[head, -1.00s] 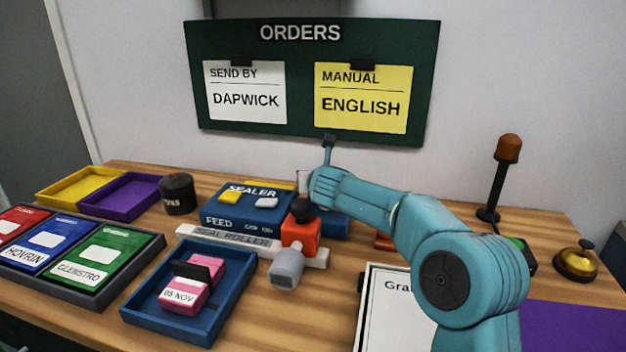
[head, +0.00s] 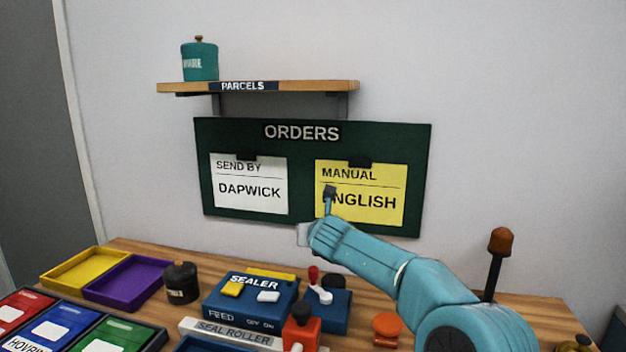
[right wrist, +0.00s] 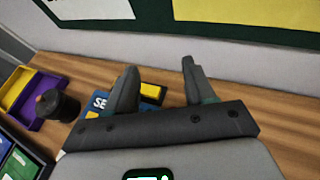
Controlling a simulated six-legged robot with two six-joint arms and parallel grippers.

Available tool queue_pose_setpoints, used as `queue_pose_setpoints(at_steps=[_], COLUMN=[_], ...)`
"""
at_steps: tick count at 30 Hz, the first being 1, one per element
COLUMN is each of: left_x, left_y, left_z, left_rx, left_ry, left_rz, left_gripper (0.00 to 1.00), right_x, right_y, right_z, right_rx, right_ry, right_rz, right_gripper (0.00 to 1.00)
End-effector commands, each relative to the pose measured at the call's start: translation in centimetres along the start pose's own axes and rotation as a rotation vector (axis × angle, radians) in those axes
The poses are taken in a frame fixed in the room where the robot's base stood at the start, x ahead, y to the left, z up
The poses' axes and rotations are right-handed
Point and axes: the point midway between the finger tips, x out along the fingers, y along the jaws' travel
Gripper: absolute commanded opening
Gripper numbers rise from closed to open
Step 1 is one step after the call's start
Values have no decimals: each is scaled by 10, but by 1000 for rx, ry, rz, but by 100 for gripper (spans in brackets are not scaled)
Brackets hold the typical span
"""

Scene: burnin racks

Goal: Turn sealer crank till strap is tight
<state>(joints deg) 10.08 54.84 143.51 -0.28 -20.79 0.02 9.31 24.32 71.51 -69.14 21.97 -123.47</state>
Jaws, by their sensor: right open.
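The blue sealer (head: 250,300) stands on the wooden bench, with yellow and white buttons on top. At its right is a smaller blue block (head: 335,322) with a white crank (head: 319,292) that has an upright red knob (head: 313,274). No strap can be made out. My right arm reaches in above the bench, higher than the crank, and touches nothing visible. My right gripper (right wrist: 160,75) is open and empty in the right wrist view, with part of the sealer (right wrist: 95,102) behind its fingers. My left gripper is out of view.
A dark lidded pot (head: 181,283), purple tray (head: 128,284) and yellow tray (head: 85,268) are at left. An orange-topped post (head: 498,262) stands at right. The orders board (head: 300,220) hangs behind.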

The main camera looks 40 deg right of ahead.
Motion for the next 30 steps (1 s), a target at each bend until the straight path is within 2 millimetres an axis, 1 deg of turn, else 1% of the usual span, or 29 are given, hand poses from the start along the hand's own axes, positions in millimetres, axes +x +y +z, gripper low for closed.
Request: queue_pose_setpoints(at_steps=[1,3,6,10,15,25,28,30], left_x=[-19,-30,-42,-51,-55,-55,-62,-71], left_y=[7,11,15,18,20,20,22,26], left_z=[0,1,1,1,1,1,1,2], left_rx=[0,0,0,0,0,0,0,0], left_ry=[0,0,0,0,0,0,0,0], left_rz=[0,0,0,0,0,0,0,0], left_gripper=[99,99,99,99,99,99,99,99], right_x=[-10,-16,-24,-30,-33,-33,-34,-34], right_y=[1,2,3,4,4,4,2,-1], right_z=[23,39,57,73,80,80,81,81], right_rx=[1,1,1,1,0,1,12,27], right_ry=[-1,-2,-2,-1,1,2,21,51], right_rz=[0,1,1,2,1,0,-10,-27], right_gripper=[54,54,54,54,54,54,54,54])
